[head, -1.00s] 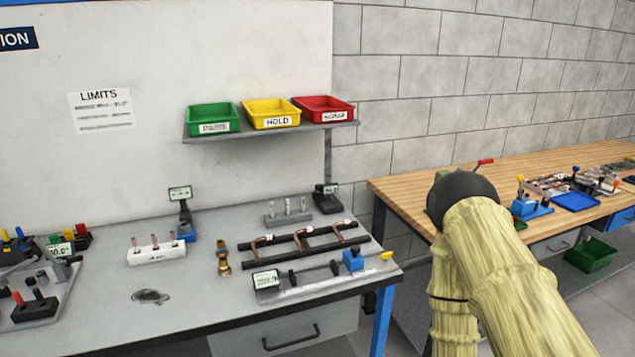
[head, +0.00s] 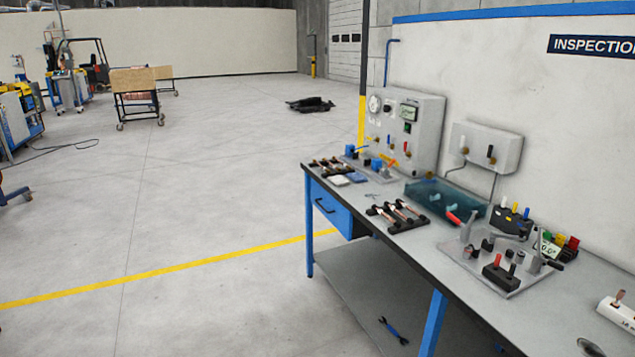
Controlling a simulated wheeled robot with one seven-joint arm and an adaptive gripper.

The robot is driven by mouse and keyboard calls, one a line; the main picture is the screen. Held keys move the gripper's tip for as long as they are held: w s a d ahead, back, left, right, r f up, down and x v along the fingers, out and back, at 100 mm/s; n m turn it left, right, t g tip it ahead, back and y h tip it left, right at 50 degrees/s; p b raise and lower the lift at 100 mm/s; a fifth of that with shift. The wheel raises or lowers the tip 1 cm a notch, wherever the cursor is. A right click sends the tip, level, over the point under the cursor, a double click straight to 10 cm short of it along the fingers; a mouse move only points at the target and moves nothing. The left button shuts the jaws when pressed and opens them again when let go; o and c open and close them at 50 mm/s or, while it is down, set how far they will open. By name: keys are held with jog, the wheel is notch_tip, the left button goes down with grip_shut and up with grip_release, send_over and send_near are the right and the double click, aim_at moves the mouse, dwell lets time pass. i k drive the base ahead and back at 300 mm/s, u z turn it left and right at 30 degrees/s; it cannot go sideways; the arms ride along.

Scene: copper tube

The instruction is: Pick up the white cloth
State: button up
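A small flat white piece (head: 341,181) lies near the left end of the grey workbench, beside a flat blue piece (head: 357,177). It may be the white cloth, but it is too small here to be sure. No other white cloth shows clearly. My gripper and arm are out of view.
The grey workbench (head: 418,238) carries a test panel (head: 405,125), a teal liquid-filled tray (head: 446,198) and several fixtures. A blue wrench (head: 393,330) lies low beneath it. Open floor (head: 200,210) with a yellow line spreads left. A dark heap (head: 311,104) lies farther back.

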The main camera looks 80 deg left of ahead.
aim_at(339, 181)
jog(key=u, duration=1.3)
jog(key=k, duration=0.55)
jog(key=u, duration=0.6)
jog(key=i, duration=0.6)
jog(key=u, duration=1.25)
jog(key=i, duration=1.4)
jog(key=u, duration=0.2)
